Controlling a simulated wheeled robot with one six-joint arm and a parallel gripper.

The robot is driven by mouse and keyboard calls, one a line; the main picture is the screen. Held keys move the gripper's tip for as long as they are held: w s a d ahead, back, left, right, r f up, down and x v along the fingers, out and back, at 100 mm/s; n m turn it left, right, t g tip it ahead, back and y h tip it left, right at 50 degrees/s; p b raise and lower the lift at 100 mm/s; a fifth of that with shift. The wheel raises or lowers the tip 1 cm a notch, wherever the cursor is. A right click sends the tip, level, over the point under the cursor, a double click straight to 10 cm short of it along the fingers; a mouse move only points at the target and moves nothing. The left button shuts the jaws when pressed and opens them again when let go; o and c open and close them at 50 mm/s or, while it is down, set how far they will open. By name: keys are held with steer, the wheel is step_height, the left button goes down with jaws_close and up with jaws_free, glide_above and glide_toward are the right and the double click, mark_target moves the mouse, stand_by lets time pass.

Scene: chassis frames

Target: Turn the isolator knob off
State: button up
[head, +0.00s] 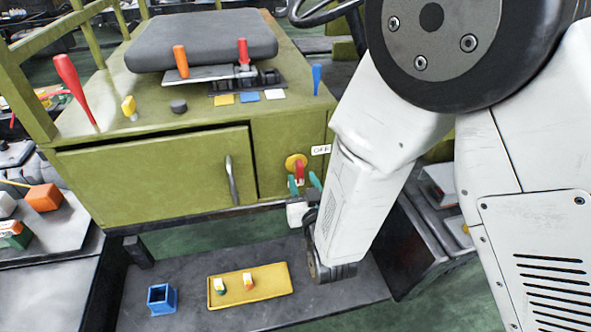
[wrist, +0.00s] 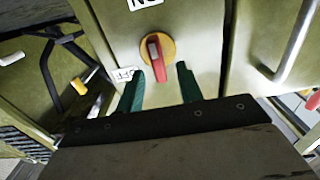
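The isolator knob (head: 299,170) is a red handle on a yellow round plate, on the green cabinet's front panel. It also shows in the wrist view (wrist: 157,59), where its white-marked end faces the partly cut-off ON label (wrist: 145,4), which appears upside down. A white OFF label (head: 321,150) is beside the knob, up and to its right in the head view. My gripper (head: 304,181) is open and empty just in front of the panel. In the wrist view its green fingers (wrist: 160,71) stand apart, one on each side of the knob's near end. I see no contact.
A door with a grey handle (head: 231,179) is left of the knob. Levers and a black seat (head: 203,40) are on the cabinet top. Below, a dark platform (head: 190,311) bears a yellow tray (head: 225,300) with small blocks and a blue open box (head: 161,297).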

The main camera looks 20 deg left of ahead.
mark_target(299, 175)
steer(key=shift+x, duration=2.2)
jaws_close()
steer(key=shift+w+a, duration=0.1)
steer(key=shift+a, duration=0.25)
steer(key=shift+d, duration=0.15)
steer(key=shift+s+d+f+n, duration=0.1)
steer(key=shift+s+d+n, duration=0.1)
steer(key=shift+n, duration=0.2)
